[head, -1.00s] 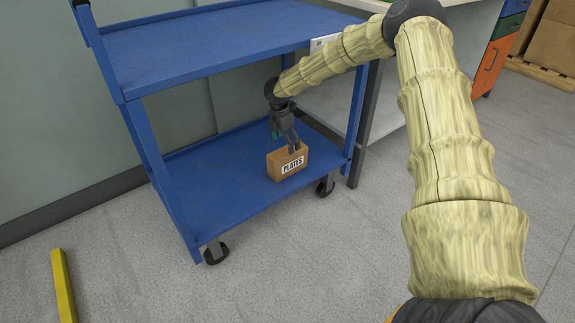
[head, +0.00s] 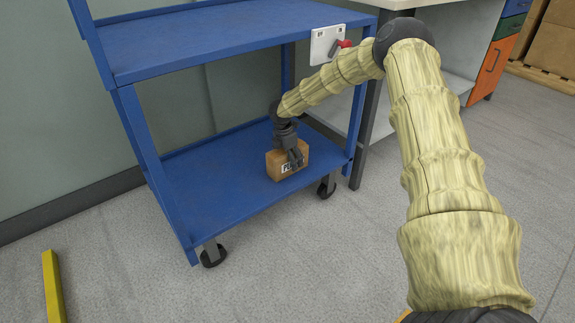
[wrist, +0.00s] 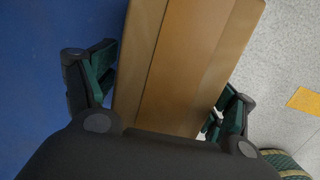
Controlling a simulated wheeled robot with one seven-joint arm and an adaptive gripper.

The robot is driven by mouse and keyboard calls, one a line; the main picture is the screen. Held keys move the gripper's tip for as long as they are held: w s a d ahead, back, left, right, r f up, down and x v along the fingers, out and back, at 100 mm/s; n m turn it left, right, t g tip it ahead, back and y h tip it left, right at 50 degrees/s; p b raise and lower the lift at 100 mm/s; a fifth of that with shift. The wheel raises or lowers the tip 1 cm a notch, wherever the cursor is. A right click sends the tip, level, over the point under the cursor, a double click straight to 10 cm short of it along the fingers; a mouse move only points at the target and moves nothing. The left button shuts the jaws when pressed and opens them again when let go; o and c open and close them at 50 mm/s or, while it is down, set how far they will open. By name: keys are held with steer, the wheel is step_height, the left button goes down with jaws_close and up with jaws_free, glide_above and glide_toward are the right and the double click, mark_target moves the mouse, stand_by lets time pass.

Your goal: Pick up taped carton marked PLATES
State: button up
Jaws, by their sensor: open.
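The brown taped carton (head: 276,165) sits on the lower shelf of a blue cart, near its front right corner. Its white label is partly hidden behind a finger. My gripper (head: 293,158) is lowered over the carton from above, with one finger in front of its labelled face. In the wrist view the carton (wrist: 185,65) lies between the two green-padded fingers of my gripper (wrist: 162,95). The left finger is close to one side and the right finger to the other. I cannot tell whether either touches.
The blue cart's lower shelf (head: 205,195) is otherwise bare. A yellow bar (head: 53,285) lies at lower left.

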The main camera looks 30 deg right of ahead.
steer(key=shift+f, duration=0.25)
steer(key=shift+r, duration=0.1)
steer(key=c, duration=1.3)
